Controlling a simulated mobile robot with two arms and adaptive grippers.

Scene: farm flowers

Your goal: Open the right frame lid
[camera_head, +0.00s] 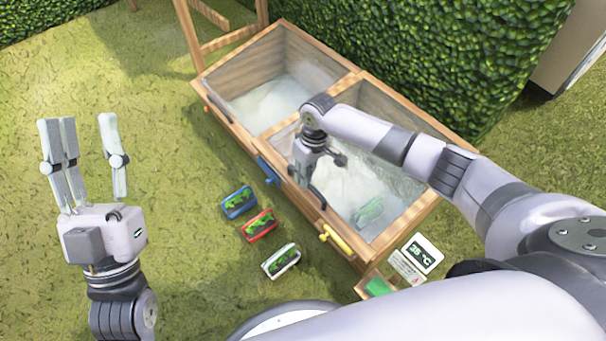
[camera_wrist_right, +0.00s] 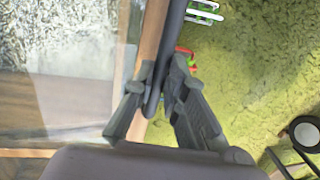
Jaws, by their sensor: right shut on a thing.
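The right frame lid (camera_head: 405,225), wood-edged with a clear pane, lies over the right half of the wooden cold frame and looks flat. My right gripper (camera_head: 318,175) is over its front edge, near the middle of the cold frame. In the right wrist view my right gripper's fingers (camera_wrist_right: 158,100) are closed around a dark bar-like handle (camera_wrist_right: 173,35) beside the lid's wooden edge (camera_wrist_right: 151,45). My left gripper (camera_head: 82,135) is open and empty above the grass, fingers pointing up, well away from the frame.
The left lid (camera_head: 185,30) stands raised, leaving the left half open. Blue (camera_head: 238,202), red (camera_head: 259,225) and white (camera_head: 281,261) planters sit on the grass in front. A 35 °C display (camera_head: 422,253) stands at the right corner. A hedge (camera_head: 440,60) runs close behind.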

